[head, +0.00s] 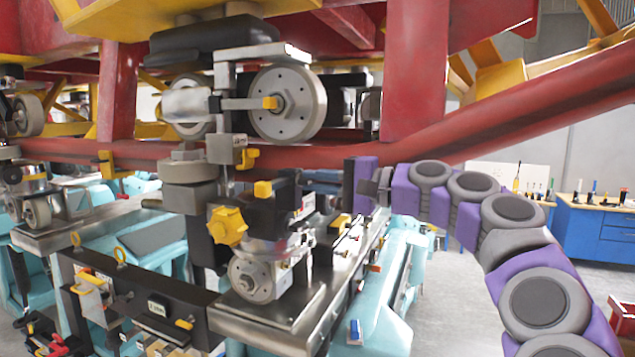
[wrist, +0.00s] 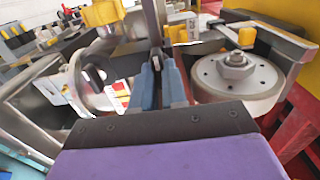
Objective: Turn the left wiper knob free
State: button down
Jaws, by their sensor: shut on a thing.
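My gripper (wrist: 162,84) shows in the wrist view with its blue-grey fingers closed together on a thin grey part (wrist: 154,25) that stands up between the tips. I cannot tell whether this part belongs to the left wiper knob. A yellow star-shaped knob (head: 228,226) sits on the left side of the wheel assembly in the head view. A yellow knob also shows at the top left of the wrist view (wrist: 103,12), apart from my fingers. In the head view my gripper (head: 348,184) reaches in from the right behind the assembly, its fingertips mostly hidden.
A large grey wheel (head: 287,103) and a lower wheel (head: 254,278) flank the bracket. The red rail (head: 540,117) crosses above my arm. A blue workbench (head: 585,232) stands at the right back. Open grey floor lies to the right.

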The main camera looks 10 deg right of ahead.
jog(key=shift+a+f+n+b, duration=0.1)
jog(key=shift+f+n+b, duration=0.15)
jog(key=shift+n+b, duration=0.05)
jog(key=n+b, duration=0.6)
jog(key=n, duration=1.1)
jog(key=shift+r+b, duration=0.1)
jog(key=shift+b, duration=0.25)
jog(key=shift+n, duration=0.4)
jog(key=c, duration=1.5)
grip_release()
jog(key=shift+c, duration=0.2)
jog(key=o, duration=0.3)
jog(key=shift+w, duration=0.15)
jog(key=shift+o, duration=0.4)
